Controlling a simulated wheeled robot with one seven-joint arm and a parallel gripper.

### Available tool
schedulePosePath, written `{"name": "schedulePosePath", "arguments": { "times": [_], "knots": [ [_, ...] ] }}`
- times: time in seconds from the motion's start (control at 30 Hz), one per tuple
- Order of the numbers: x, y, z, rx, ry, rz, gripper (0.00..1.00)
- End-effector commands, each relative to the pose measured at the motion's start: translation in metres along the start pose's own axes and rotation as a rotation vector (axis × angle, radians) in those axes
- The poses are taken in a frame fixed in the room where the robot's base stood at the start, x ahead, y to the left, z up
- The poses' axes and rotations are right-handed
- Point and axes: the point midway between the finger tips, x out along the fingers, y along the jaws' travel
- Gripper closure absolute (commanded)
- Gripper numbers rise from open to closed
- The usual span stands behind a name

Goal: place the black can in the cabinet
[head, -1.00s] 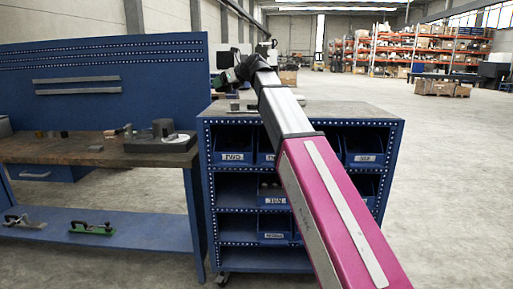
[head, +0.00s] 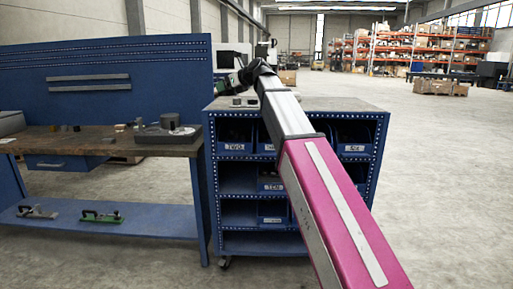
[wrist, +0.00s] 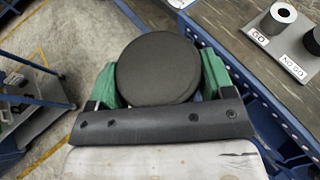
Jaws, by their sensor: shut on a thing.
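The black can (wrist: 158,68) shows in the wrist view as a dark round disc, its flat face toward the camera. My gripper (wrist: 160,82) is shut on it, with a green finger on either side. In the head view my gripper (head: 227,83) is at the far end of the arm, above the left back part of the cabinet's top; the can is hard to make out there. The blue cabinet (head: 265,244) has rows of compartments, some holding labelled blue bins. The left compartments of the second and third rows look empty. My arm hides part of its front.
A workbench (head: 50,143) with a blue back panel stands left of the cabinet, with tools on its lower shelf (head: 160,226). A gauge block marked GO and NO GO (wrist: 291,42) lies near the can in the wrist view. The floor right of the cabinet is clear.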

Motion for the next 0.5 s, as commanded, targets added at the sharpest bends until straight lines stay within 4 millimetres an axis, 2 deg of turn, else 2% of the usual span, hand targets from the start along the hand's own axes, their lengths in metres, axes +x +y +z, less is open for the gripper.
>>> {"name": "schedulePosePath", "arguments": {
  "times": [0.33,0.5],
  "knots": [
    [-0.006,-0.019,-0.057,0.0,0.0,0.005,0.56],
    [-0.013,-0.033,-0.104,0.0,0.001,0.009,0.56]
  ]
}}
